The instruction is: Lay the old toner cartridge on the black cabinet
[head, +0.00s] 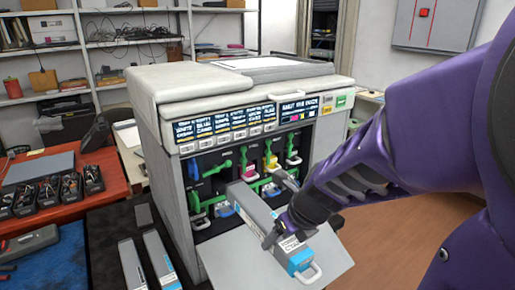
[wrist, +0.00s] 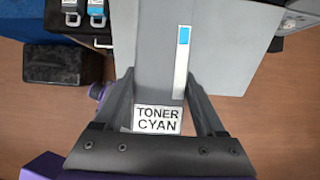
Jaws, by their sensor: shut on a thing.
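My gripper (head: 283,232) is shut on a long grey toner cartridge (head: 250,203) with a blue end and handle. I hold it tilted in front of the printer, above its lowered front flap. In the wrist view, my gripper (wrist: 162,108) has one finger on each side of the cartridge (wrist: 153,60). A white label on it reads TONER CYAN. The black cabinet (head: 102,255) stands at the left of the printer, with two other grey cartridges (head: 132,265) (head: 160,262) lying side by side on its top. The cabinet top left of them looks bare.
The big printer (head: 175,190) has an open front with several coloured levers and cartridge slots. Its grey flap (head: 300,272) sticks out under my gripper. A red-topped desk (head: 115,180) with black trays (head: 92,178) and a blue mat (head: 50,265) lie left of the cabinet.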

